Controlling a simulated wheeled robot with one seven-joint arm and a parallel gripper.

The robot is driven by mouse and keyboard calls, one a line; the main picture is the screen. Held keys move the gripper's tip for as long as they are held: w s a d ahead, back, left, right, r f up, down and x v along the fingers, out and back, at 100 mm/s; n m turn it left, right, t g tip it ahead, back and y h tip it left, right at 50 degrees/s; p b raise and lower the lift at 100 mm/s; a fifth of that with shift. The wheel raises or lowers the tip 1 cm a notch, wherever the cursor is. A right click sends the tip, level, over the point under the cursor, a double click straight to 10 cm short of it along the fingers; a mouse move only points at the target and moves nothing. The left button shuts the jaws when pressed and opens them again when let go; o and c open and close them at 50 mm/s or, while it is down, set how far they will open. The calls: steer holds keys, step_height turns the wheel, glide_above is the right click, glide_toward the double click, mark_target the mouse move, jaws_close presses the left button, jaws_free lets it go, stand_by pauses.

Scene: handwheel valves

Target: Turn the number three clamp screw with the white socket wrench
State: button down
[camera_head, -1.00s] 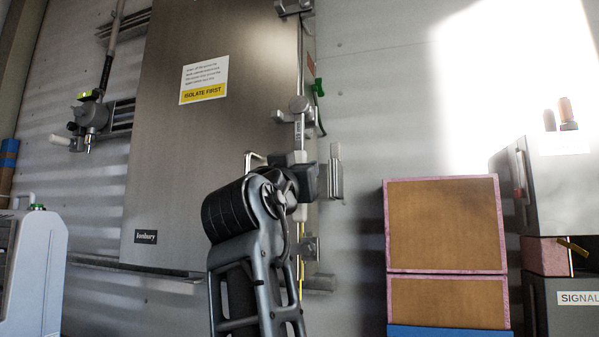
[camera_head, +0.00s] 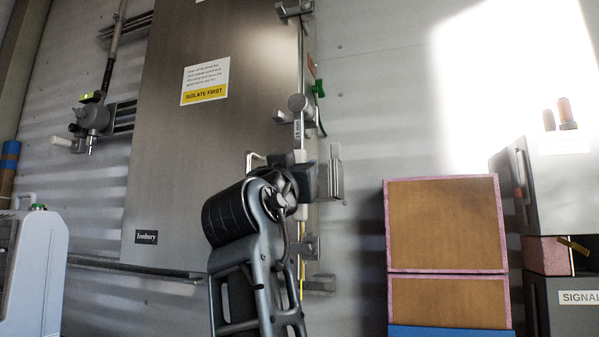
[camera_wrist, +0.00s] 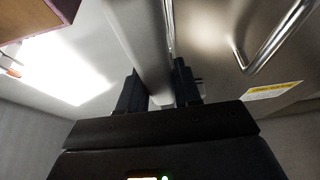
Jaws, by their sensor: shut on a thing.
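My gripper (camera_wrist: 160,92) is shut on a pale, straight bar (camera_wrist: 148,45) in the wrist view, which looks like the white socket wrench. The bar runs up and away between the two dark fingers. In the head view my gripper (camera_head: 308,181) is at the right edge of the steel cabinet, and a white piece (camera_head: 300,156) shows just above it. My wrist hides most of the held part. Clamp fittings sit along that edge: one at the top (camera_head: 294,10), one above my gripper (camera_head: 299,103), one below (camera_head: 309,246). I cannot read a number three, nor see whether the wrench sits on a screw.
The steel cabinet (camera_head: 185,140) carries a bent handle (camera_head: 252,157) close left of my gripper; it also shows in the wrist view (camera_wrist: 275,40). A finned grey part (camera_head: 335,175) is close on the right. Stacked boxes (camera_head: 445,225) stand further right. Bare wall lies between.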

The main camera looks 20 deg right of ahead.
steer(key=shift+s+a+g+y+p, duration=0.15)
steer(key=shift+g+y+p, duration=0.15)
steer(key=shift+p, duration=0.4)
steer(key=shift+s+d+n+y+p, duration=0.3)
steer(key=shift+d+n+p, duration=0.1)
steer(key=shift+n+p, duration=0.4)
steer(key=shift+s+t+b, duration=0.1)
steer(key=shift+t+b, duration=0.2)
steer(key=shift+t, duration=0.1)
steer(key=shift+s+a, duration=0.2)
steer(key=shift+a, duration=0.05)
stand_by(0.5)
steer(key=shift+s+a, duration=0.15)
steer(key=shift+s, duration=0.1)
stand_by(0.4)
steer(key=s+a, duration=0.1)
steer(key=s, duration=0.1)
steer(key=s+a, duration=0.2)
stand_by(0.4)
